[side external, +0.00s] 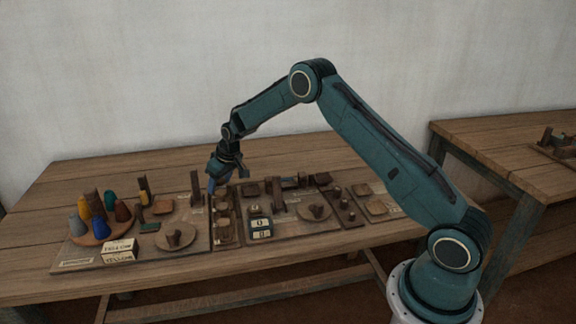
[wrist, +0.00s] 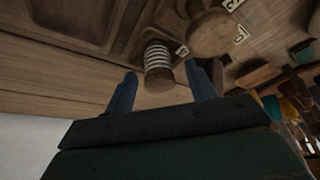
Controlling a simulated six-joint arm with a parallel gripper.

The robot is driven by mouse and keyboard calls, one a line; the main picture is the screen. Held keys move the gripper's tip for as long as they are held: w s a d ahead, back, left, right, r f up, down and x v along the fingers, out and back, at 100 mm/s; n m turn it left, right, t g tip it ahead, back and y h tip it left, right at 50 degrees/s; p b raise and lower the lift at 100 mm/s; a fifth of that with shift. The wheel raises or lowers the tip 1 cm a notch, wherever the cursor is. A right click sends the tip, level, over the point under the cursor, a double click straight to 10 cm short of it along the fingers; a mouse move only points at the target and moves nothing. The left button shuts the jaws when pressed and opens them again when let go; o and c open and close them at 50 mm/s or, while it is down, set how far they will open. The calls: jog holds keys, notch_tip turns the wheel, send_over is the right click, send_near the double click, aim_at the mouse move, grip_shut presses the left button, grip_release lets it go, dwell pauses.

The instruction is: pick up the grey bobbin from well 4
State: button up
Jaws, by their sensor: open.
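My gripper (side external: 216,183) is open above the middle of the work board in the side external view. In the wrist view my gripper (wrist: 163,72) has its two blue fingers apart, with a bobbin between them in the picture. This bobbin (wrist: 157,56) is wound with pale grey, striped thread and has a brown wooden end. It appears beyond the fingertips, and I cannot tell whether either finger touches it. The well number cannot be read. In the side external view I cannot make out this bobbin near my gripper.
Upright wooden posts (side external: 196,187) stand close to my gripper. A second table (side external: 510,150) is at the right.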

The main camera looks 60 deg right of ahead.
dwell(0.4)
jog(key=c, duration=1)
jog(key=shift+r, duration=0.15)
notch_tip(320, 180, up, 20)
jog(key=shift+f, duration=0.15)
dwell(0.5)
